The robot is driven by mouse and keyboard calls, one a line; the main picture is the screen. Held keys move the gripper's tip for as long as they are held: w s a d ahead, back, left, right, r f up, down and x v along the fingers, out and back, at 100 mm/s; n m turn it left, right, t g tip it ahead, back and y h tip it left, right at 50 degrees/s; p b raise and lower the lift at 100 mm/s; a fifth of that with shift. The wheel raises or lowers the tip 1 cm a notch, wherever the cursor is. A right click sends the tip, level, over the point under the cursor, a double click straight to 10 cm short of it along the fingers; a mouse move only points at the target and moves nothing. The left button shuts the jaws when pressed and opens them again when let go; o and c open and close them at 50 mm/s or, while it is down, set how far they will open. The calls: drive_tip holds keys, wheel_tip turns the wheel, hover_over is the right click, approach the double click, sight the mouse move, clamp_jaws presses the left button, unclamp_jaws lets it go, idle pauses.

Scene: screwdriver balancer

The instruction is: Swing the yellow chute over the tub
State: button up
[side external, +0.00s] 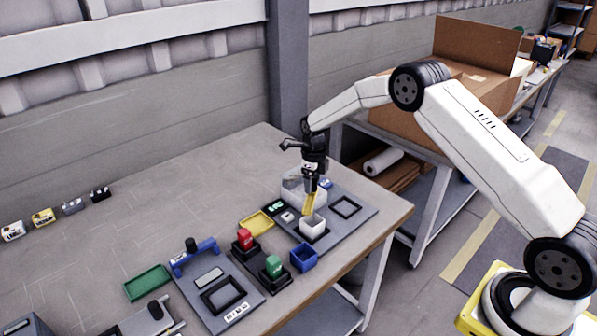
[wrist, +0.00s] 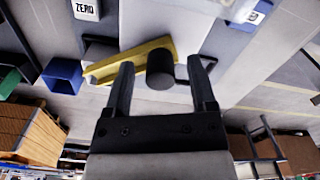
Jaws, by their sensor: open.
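The yellow chute (side external: 308,203) slopes beneath my gripper (side external: 314,185) in the side view, its lower end close to the small white tub (side external: 313,226). I cannot tell whether that end lies over the tub's opening or just behind it. In the wrist view the yellow chute (wrist: 118,66) runs slantwise across the picture, with a dark round knob (wrist: 160,70) by its right end. My gripper (wrist: 162,66) is open, one finger on each side of the knob, with gaps showing.
A clear hopper (side external: 292,188) stands just behind the chute. A blue bin (side external: 304,257) and red (side external: 245,238) and green (side external: 273,266) buttons sit to the front left. The bench (side external: 215,180) is bare toward the wall.

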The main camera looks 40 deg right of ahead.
sight(313, 192)
drive_tip(key=shift+r, duration=3.7)
drive_tip(key=s+a+r+n+t, duration=0.1)
drive_tip(key=s+a+n, duration=0.2)
drive_tip(key=s+n, duration=0.6)
drive_tip(key=s+a+r+n, duration=0.2)
drive_tip(key=s+a+n, duration=0.1)
drive_tip(key=s+n, duration=0.7)
drive_tip(key=s+a+r+n+t, duration=0.1)
drive_tip(key=s+a+n, duration=0.2)
drive_tip(key=s+n, duration=0.6)
drive_tip(key=n, duration=0.4)
drive_tip(key=shift+s+a+r+t, duration=0.2)
drive_tip(key=shift+s+r+t, duration=0.05)
drive_tip(key=shift+s+t, duration=0.05)
